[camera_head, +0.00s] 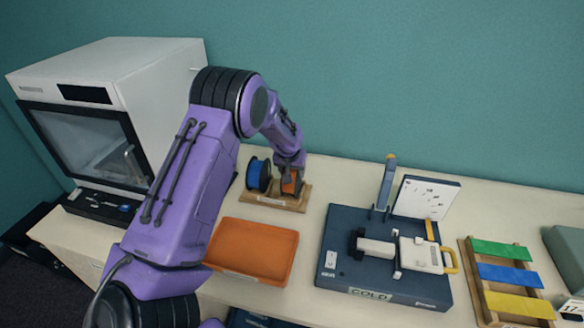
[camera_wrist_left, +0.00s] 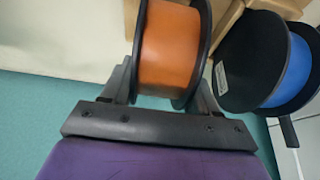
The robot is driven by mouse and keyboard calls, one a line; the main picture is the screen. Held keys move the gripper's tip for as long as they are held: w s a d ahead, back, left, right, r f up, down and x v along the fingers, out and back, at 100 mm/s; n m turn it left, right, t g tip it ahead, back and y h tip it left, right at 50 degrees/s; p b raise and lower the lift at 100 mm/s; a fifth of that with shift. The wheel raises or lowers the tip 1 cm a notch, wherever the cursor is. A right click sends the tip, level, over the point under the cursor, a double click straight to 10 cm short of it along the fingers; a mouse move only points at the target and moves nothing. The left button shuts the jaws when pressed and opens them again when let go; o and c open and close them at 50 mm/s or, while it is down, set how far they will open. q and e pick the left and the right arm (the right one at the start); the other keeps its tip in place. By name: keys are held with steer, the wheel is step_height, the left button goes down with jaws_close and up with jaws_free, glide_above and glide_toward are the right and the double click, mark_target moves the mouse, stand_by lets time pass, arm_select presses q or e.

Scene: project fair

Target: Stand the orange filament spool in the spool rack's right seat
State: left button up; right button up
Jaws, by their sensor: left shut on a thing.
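The orange filament spool (camera_head: 291,186) has dark flanges and is upright at the right side of the wooden spool rack (camera_head: 270,199). My left gripper (camera_head: 291,170) reaches down from above and is shut on the spool. In the left wrist view the orange spool (camera_wrist_left: 170,45) sits between the two fingers of my left gripper (camera_wrist_left: 163,88). A blue spool (camera_head: 259,175) stands on the rack's left side, and it also shows beside the orange one in the wrist view (camera_wrist_left: 293,70). Whether the orange spool rests fully in the right seat is hard to tell. My right gripper is not in view.
An orange tray (camera_head: 252,250) lies in front of the rack. A white box-shaped machine (camera_head: 110,80) stands at the left. A dark blue board with a device (camera_head: 345,275) and a wooden rack of coloured bars (camera_head: 483,290) are to the right. The wall is close behind.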

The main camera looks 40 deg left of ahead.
arm_select(q)
steer(key=shift+f, duration=0.1)
steer(key=o, duration=1.3)
steer(key=shift+d, duration=0.1)
steer(key=shift+o, duration=0.2)
steer(key=b+v, duration=0.2)
steer(key=v, duration=1)
steer(key=shift+b, duration=0.3)
